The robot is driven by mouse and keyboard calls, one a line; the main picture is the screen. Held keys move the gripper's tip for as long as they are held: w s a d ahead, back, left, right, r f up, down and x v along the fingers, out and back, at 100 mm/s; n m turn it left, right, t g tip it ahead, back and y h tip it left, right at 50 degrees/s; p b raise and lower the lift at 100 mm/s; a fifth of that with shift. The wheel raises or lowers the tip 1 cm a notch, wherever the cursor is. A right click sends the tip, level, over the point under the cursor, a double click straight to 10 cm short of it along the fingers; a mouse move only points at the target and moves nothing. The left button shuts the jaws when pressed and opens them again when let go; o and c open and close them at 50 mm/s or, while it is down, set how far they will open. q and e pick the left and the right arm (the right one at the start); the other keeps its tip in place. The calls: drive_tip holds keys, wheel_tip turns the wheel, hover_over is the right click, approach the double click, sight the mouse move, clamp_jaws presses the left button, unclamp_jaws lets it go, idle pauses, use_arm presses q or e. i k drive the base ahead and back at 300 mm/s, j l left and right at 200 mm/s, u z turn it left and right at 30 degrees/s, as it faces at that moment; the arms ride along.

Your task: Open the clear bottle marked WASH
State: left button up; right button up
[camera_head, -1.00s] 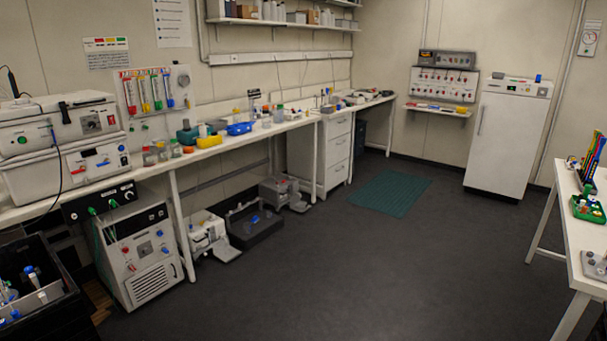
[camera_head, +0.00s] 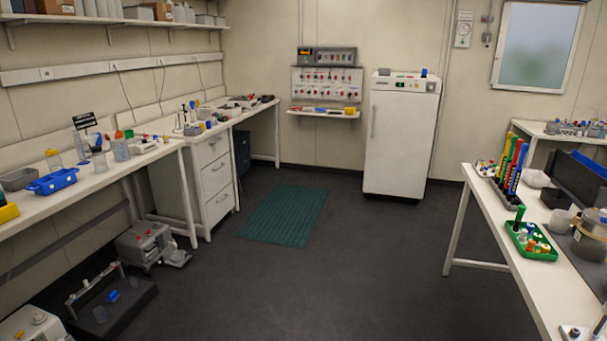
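No WASH label can be read in the head view, so I cannot tell which container is the clear bottle. Several small clear containers stand on the long left bench (camera_head: 160,158). One is a clear vessel with an orange top (camera_head: 53,160), and another is a clear vessel (camera_head: 120,150) farther along. A third clear vessel (camera_head: 98,159) stands between them. Neither of my grippers is in view.
A right bench (camera_head: 478,205) holds a green tray (camera_head: 530,243) and a rack of coloured tubes (camera_head: 511,170). Grey devices (camera_head: 145,242) sit on the floor under the left bench. A white fridge (camera_head: 402,140) stands at the back. The dark floor around the green mat (camera_head: 285,214) is clear.

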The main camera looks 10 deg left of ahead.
sight(100, 165)
drive_tip(key=i+u, duration=0.3)
drive_tip(key=i, duration=0.15)
drive_tip(key=i+u, duration=0.25)
drive_tip(key=i, duration=0.25)
drive_tip(key=i+l+u, duration=0.3)
drive_tip(key=i, duration=0.15)
drive_tip(key=i+l+u, duration=0.25)
drive_tip(key=i, duration=0.2)
drive_tip(key=j, duration=0.1)
